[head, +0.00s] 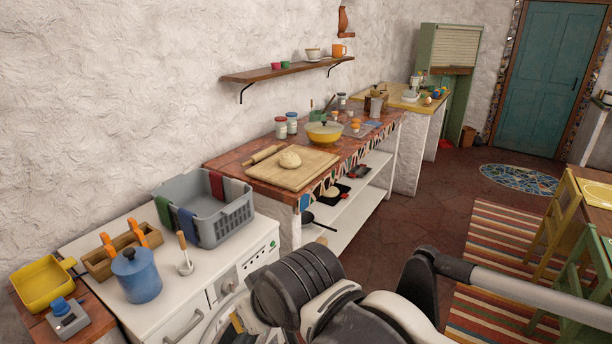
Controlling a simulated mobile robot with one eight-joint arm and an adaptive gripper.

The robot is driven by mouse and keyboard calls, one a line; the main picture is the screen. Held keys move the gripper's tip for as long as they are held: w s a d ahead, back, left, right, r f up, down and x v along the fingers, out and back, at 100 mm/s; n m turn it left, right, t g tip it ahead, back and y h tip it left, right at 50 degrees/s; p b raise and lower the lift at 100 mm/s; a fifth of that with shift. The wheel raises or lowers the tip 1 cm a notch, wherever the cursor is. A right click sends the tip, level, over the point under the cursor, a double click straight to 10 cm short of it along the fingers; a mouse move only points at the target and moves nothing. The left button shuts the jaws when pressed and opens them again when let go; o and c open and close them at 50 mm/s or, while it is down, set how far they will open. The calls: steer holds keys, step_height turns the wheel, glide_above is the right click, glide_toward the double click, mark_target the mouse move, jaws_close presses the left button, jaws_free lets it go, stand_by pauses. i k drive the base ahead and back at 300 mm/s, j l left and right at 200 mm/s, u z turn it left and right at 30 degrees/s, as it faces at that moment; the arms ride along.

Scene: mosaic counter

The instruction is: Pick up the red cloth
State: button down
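A dark red cloth (216,186) hangs over the far rim of the grey basket (225,220), on the white washing machine. Blue and green cloths hang over the basket's near left side. My arm reaches in at the bottom, in front of the washing machine and below the basket. Only a small part of what seems to be my gripper (245,317) shows past the dark wrist. Its fingers are mostly hidden, so their opening cannot be told. It is apart from the cloth.
A yellow tray (43,284) is further left. The tiled counter (228,160) holds a board with dough.

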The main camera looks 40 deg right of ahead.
mark_target(215, 178)
steer(key=z, duration=0.45)
steer(key=i+l+u, duration=0.1)
steer(key=u, duration=0.3)
steer(key=i+l+u, duration=0.2)
steer(key=u, duration=0.25)
steer(key=i+l+u, duration=0.2)
steer(key=u, duration=0.2)
steer(key=l+u, duration=0.25)
steer(key=u, duration=0.2)
steer(key=i+l+u, duration=0.1)
steer(key=l+u, duration=0.5)
steer(key=u, duration=0.25)
steer(key=z, duration=2.25)
steer(key=i+l+u, duration=0.1)
steer(key=i+l, duration=0.2)
steer(key=i+l+u, duration=0.15)
steer(key=i+l, duration=0.15)
steer(key=l, duration=0.2)
steer(key=i+l+u, duration=0.1)
steer(key=i+l, duration=0.15)
steer(key=l, duration=0.15)
